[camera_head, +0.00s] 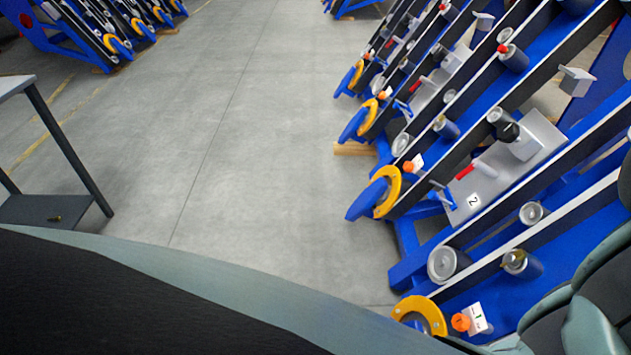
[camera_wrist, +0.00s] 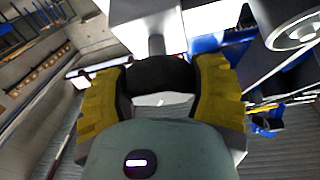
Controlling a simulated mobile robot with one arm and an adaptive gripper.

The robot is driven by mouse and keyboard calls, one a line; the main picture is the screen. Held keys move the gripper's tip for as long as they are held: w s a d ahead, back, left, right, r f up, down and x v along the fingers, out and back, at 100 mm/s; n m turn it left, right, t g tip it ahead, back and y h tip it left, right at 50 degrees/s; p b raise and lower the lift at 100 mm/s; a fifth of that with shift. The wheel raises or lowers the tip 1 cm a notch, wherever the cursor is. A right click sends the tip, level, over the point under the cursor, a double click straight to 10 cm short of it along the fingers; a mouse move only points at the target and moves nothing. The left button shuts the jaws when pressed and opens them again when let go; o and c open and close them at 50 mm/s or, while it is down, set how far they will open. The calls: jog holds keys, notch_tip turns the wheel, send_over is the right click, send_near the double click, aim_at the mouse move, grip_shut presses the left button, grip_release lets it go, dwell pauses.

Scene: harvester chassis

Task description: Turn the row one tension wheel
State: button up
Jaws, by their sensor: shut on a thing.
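In the wrist view, my gripper (camera_wrist: 162,88) has its two yellow-padded fingers closed around the black tension wheel (camera_wrist: 158,70), one finger on each side. A grey shaft joins the wheel to a pale block (camera_wrist: 140,12) above it. The wheel's turning angle cannot be told. In the head view, row one is the nearest row, with a white tag marked 1 (camera_head: 477,318) at its lower end. My gripper and the wheel do not show there; my arm covers the lower right.
A yellow-and-blue disc (camera_head: 425,312) and a grey roller (camera_head: 445,263) sit low on row one. The row two plate (camera_head: 485,190) lies beyond it. A table (camera_head: 55,210) stands at the left. The concrete floor between is clear.

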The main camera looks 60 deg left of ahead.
jog(key=shift+m+g+h, duration=0.3)
jog(key=shift+m+g, duration=0.1)
jog(key=shift+m, duration=0.4)
jog(key=o, duration=1.2)
jog(key=shift+s+a, duration=0.1)
jog(key=v, duration=1.1)
jog(key=shift+s+a, duration=0.3)
